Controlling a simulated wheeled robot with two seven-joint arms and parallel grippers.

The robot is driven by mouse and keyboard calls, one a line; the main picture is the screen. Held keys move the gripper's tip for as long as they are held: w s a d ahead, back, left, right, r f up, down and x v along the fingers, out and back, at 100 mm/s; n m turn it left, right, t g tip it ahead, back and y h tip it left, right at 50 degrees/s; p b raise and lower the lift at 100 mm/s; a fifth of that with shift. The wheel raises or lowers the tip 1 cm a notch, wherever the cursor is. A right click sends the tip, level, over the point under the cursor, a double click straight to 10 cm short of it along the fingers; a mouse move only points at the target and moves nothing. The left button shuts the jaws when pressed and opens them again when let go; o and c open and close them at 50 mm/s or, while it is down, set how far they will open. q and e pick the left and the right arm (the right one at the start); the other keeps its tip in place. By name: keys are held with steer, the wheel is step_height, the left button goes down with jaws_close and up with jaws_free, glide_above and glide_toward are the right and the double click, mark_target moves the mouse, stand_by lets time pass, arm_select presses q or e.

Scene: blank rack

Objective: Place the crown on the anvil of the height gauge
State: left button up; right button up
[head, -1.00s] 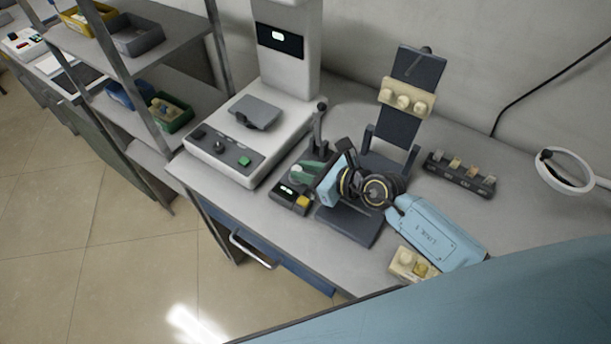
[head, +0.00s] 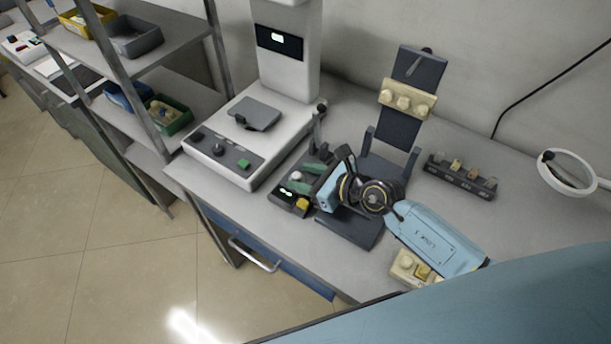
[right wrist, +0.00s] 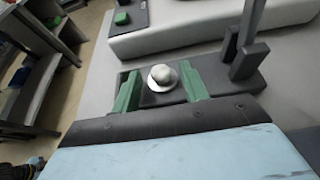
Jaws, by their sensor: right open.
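The height gauge (head: 283,203) is a small dark device with an upright post and a yellow button, on the bench in front of the big white machine. In the right wrist view, the white, domed crown (right wrist: 160,73) sits on the gauge's pale round anvil (right wrist: 154,87), with the dark post (right wrist: 246,40) to the right. My right gripper (right wrist: 160,88) is open, its green fingers on either side of the crown with visible gaps. In the head view the right gripper (head: 306,178) reaches over the gauge and its wrist partly hides it. My left gripper is out of view.
A white machine (head: 215,180) with a grey plate stands behind the gauge. A dark stand (head: 399,128) holds a cream block with several pale teeth. A dark rack (head: 459,177) and a ring lamp (head: 566,190) are at right. A cream block (head: 404,266) lies beside my forearm.

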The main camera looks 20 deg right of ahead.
steer(key=p+v, duration=0.1)
steer(key=v, duration=1.1)
